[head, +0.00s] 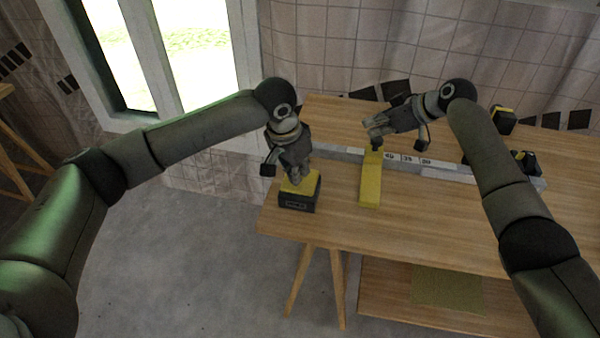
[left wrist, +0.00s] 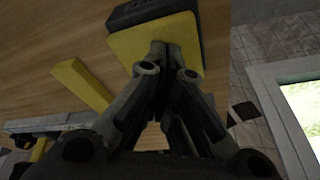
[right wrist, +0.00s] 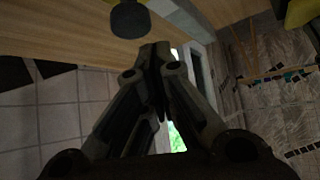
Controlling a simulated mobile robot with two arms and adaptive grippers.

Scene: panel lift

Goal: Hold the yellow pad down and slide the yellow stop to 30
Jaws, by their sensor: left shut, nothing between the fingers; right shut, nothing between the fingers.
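The yellow pad (head: 309,183) tops a dark box (head: 298,204) at the table's left front corner. My left gripper (head: 297,180) is shut, its fingertips at the pad. The left wrist view shows the tips (left wrist: 161,44) over the pad (left wrist: 133,50), apparently touching it. The yellow stop (head: 370,185) is a long bar with a dark knob (head: 376,146) at its far end. It lies left of the 40 on the pale scale (head: 412,160). My right gripper (head: 374,132) is shut and empty near the knob, which also shows in the right wrist view (right wrist: 129,19), apart from the tips.
Black-and-yellow items (head: 524,160) sit at the rail's right end, partly behind my right arm. A lower shelf (head: 380,295) holds a yellowish mat (head: 445,290). A tiled wall stands behind.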

